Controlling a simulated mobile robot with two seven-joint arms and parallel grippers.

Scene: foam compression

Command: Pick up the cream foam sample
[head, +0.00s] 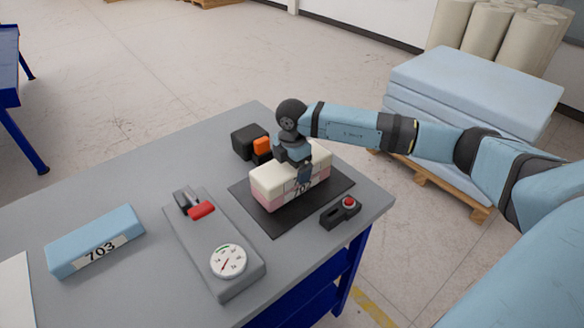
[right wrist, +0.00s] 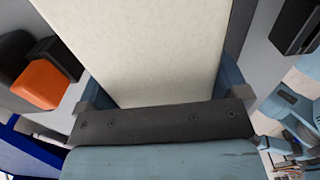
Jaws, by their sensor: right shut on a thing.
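The cream foam sample (head: 268,176) lies on top of a pink foam block (head: 268,196), and the pair stands on a dark mat (head: 262,214). My right gripper (head: 301,166) comes down from above and is shut on the cream foam sample, with one finger in front of its near side. In the right wrist view the cream foam (right wrist: 150,45) fills the space between the two fingers. The finger partly hides a numbered label on the front. I cannot tell whether the cream foam is lifted off the pink one. My left gripper is not in view.
A black and orange object (head: 248,142) stands just behind the mat. A small black box with a red button (head: 342,210) is at the right. A grey gauge device (head: 238,283) and a blue foam block marked 703 (head: 92,236) lie to the left on the grey table (head: 160,165).

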